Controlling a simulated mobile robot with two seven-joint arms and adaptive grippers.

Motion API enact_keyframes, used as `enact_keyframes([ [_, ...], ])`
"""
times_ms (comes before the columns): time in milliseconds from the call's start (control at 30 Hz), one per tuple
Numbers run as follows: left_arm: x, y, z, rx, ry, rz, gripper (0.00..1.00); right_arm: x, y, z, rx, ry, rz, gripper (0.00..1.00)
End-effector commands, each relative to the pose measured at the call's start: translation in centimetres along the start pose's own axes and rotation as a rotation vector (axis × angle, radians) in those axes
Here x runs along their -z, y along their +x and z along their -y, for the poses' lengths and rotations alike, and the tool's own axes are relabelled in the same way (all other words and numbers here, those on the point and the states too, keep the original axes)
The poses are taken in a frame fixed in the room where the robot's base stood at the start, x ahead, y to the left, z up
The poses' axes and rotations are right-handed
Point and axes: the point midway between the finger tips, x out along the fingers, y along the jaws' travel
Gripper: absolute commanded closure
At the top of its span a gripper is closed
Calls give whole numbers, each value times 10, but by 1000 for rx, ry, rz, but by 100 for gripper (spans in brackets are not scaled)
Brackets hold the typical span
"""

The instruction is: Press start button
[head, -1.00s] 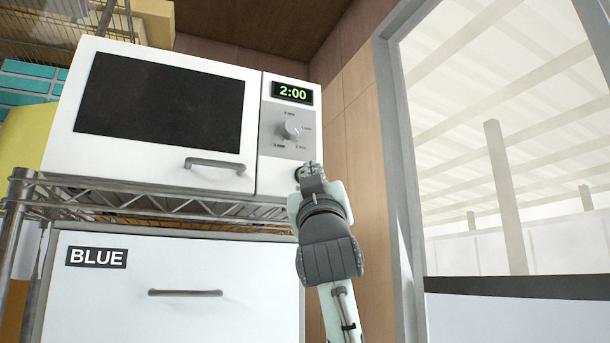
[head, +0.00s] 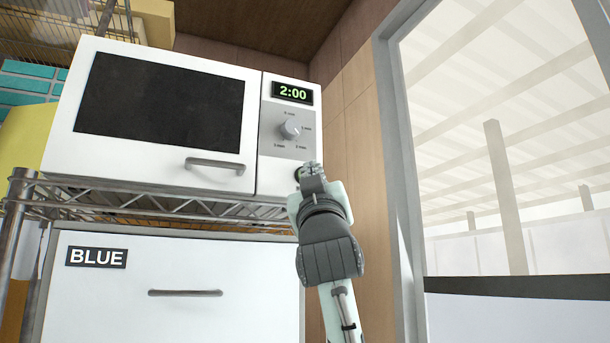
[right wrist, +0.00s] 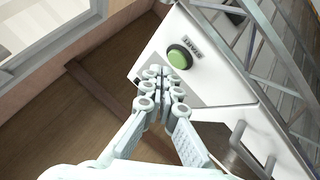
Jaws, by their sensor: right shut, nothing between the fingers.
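The white microwave (head: 205,170) stands on a wire shelf, its door shut and its display (head: 293,93) reading 2:00. The round green start button (right wrist: 179,57), with a small label beside it, shows clearly in the right wrist view on the microwave's white front. In the head view it is mostly hidden behind my right gripper (head: 311,169). My right gripper, also in the right wrist view (right wrist: 160,72), is shut and empty. Its fingertips are close to the button, beside it in the picture; I see no clear contact. My left gripper is not in view.
A grey dial (head: 291,129) sits above the button, and the door handle (head: 215,165) is to its left. The wire shelf (head: 150,203) runs below, over a white front labelled BLUE (head: 97,257). A wooden wall (head: 355,150) and a window frame (head: 395,130) stand on the right.

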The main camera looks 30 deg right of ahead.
Motion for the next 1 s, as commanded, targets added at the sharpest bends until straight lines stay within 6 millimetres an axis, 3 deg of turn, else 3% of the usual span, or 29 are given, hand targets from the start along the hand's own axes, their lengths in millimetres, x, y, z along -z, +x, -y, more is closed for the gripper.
enact_keyframes([
  [467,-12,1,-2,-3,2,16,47,-4,6,4,0,0,0,100],
  [1000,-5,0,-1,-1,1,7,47,-6,8,6,0,0,0,100],
])
